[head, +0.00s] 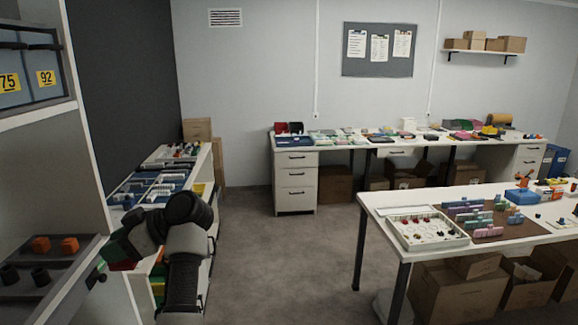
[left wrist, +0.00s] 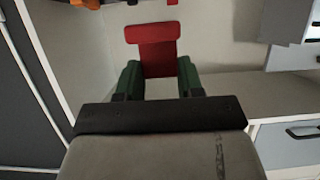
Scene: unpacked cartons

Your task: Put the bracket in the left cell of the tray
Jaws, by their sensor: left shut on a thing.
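The red bracket (left wrist: 152,52) is a T-like piece with a wide top and a narrower lower part. It sits between the green fingers of my left gripper (left wrist: 159,66), which is shut on it. In the head view my left gripper (head: 116,254) is at the lower left, with a bit of red bracket (head: 124,266) showing; most of it is hidden by the wrist. The gripper is beside the shelf unit, right of a dark grey tray-like surface (head: 62,285). I cannot make out a left cell there. My right gripper is not in view.
A white shelf post (head: 118,290) is close to my gripper. A white tray (head: 397,236) with small parts is on the right table (head: 377,205). The middle floor is clear.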

